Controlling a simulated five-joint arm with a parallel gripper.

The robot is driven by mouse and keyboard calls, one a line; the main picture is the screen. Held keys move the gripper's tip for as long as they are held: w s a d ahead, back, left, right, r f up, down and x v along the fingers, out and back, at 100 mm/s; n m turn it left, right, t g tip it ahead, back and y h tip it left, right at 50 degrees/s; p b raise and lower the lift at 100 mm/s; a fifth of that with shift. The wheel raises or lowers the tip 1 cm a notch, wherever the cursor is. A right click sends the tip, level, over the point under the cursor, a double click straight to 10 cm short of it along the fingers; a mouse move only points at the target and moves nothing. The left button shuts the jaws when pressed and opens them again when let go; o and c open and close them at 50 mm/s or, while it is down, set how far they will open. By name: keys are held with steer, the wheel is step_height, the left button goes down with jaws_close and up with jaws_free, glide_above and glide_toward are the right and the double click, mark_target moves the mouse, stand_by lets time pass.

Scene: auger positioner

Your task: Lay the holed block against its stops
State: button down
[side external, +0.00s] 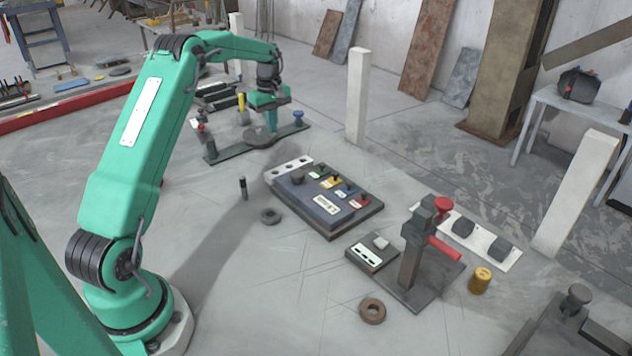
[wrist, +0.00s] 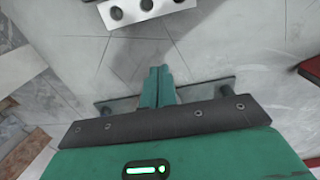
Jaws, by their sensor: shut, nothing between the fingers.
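The holed block (side external: 290,168) is a pale bar with a row of dark holes. In the side external view it lies at the far left edge of a dark panel (side external: 325,200); I cannot tell whether it touches it. In the wrist view the holed block (wrist: 146,12) shows at the top, partly cut off, with three holes visible. My gripper (side external: 270,125) is over a dark bar fixture at the back, apart from the block. In the wrist view my gripper's fingers (wrist: 159,75) are together and empty. I cannot single out the stops.
The dark bar fixture (side external: 237,150) has a blue knob (side external: 298,117) at its right end. A pale post (side external: 357,95) stands right of my gripper. A red-handled clamp (side external: 420,245) stands at the front right. A ring (side external: 270,216) and a small upright pin (side external: 243,188) sit on the floor.

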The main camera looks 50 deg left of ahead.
mark_target(275, 164)
steer(key=shift+a+f, duration=0.25)
step_height(275, 164, down, 10)
steer(key=shift+r, duration=0.1)
steer(key=d, duration=0.2)
steer(key=shift+d, duration=1.05)
